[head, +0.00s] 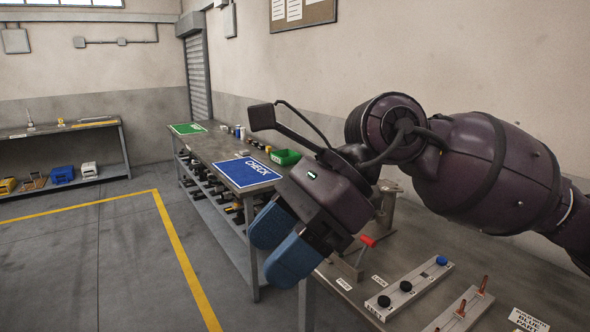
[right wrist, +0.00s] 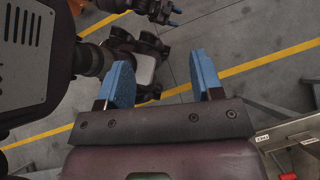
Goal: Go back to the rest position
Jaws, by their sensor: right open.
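My right gripper (head: 268,250) hangs in the middle of the head view, in front of the near edge of the workbench. Its two blue fingers are apart and empty.
A bench (head: 435,230) at right carries a fixture with a red-handled lever (head: 366,241) and a button panel (head: 408,289). Behind it, a long table holds a blue CHECK mat (head: 246,172), a green bin (head: 285,157) and a green mat (head: 187,128). The floor at left is clear.

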